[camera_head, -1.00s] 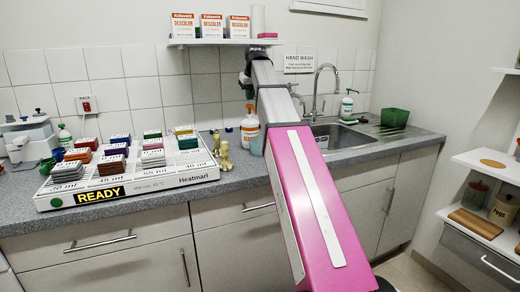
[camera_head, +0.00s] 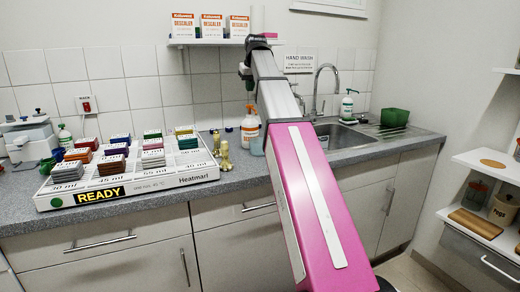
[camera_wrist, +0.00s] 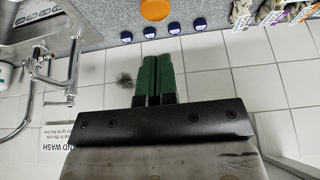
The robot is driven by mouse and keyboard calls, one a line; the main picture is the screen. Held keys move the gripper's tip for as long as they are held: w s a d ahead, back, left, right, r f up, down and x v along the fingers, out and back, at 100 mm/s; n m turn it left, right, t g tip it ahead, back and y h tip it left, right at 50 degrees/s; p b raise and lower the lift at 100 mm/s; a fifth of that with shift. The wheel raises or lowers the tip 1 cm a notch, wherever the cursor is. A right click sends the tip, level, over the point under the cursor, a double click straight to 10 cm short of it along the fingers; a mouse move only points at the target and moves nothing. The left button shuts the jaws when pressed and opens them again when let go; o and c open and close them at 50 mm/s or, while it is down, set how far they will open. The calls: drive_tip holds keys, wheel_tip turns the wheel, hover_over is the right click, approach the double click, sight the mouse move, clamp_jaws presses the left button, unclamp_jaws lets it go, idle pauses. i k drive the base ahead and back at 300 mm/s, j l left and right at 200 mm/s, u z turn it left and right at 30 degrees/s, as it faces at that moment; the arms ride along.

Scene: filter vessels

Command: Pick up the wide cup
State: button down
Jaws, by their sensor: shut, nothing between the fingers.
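My gripper (camera_wrist: 153,80) shows in the wrist view as two green fingers pressed together, with nothing between them. In the head view my gripper (camera_head: 249,107) hangs point-down near the wall, above the counter beside a white bottle with an orange label (camera_head: 250,130). No object is plainly recognisable as the wide cup. A small pale bluish vessel (camera_head: 257,147) stands at that bottle's foot, partly hidden by my arm. A green open container (camera_head: 395,117) stands on the drainer right of the sink, well away from my gripper.
A white heated rack (camera_head: 130,189) with several coloured blocks fills the left counter. Brass-coloured pieces (camera_head: 225,157) stand beside it. The sink (camera_head: 345,135) and tap (camera_head: 318,85) are to the right. A shelf (camera_head: 225,41) with boxes is above. Several blue caps (camera_wrist: 173,28) show in the wrist view.

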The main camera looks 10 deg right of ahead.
sight(260, 147)
drive_tip(key=k, duration=1)
